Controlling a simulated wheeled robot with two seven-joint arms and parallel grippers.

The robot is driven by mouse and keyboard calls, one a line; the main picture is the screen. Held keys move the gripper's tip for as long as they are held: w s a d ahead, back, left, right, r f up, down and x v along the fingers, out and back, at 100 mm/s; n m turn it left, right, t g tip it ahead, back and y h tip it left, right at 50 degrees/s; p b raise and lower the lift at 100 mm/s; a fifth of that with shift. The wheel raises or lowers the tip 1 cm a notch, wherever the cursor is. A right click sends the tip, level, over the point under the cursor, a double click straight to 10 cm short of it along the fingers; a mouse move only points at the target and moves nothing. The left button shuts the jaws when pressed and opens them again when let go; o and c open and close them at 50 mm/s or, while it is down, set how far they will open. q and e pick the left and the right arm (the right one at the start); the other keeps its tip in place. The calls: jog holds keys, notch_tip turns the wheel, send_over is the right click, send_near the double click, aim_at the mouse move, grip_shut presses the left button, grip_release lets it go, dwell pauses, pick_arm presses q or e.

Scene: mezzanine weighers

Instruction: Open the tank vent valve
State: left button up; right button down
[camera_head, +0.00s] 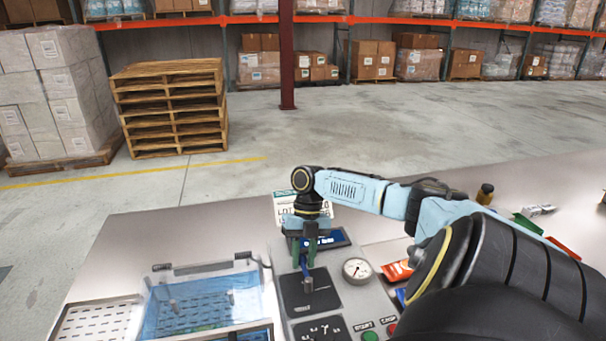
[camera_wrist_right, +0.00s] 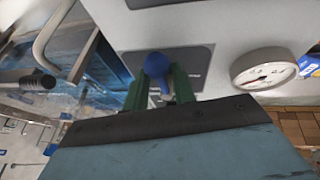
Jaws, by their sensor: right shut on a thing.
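A valve with a blue handle (camera_wrist_right: 157,64) stands on a dark plate on the grey control panel; its plate (camera_head: 316,297) also shows in the head view. I cannot read the plate's label or tell the valve's position. My right gripper (camera_head: 305,250) points down over the plate and is shut on the blue handle. In the wrist view the green fingers of my right gripper (camera_wrist_right: 166,84) lie on either side of the handle and hide part of it. The tank (camera_head: 157,320) is clear with blue contents, left of the panel. My left gripper is not in view.
A round gauge (camera_head: 357,270) stands right of the plate. A second dark plate (camera_head: 330,322) and a green button (camera_head: 369,337) are at the front. A lit display (camera_head: 333,240) is behind my gripper. The steel tabletop (camera_head: 150,235) is clear at the back left.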

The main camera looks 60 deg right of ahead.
jog(key=c, duration=1.2)
grip_release()
jog(key=shift+w, duration=0.1)
jog(key=shift+o, duration=0.2)
jog(key=b+v, duration=0.1)
jog(key=v, duration=1.2)
jog(key=shift+r, duration=0.2)
jog(key=shift+d+f, duration=0.1)
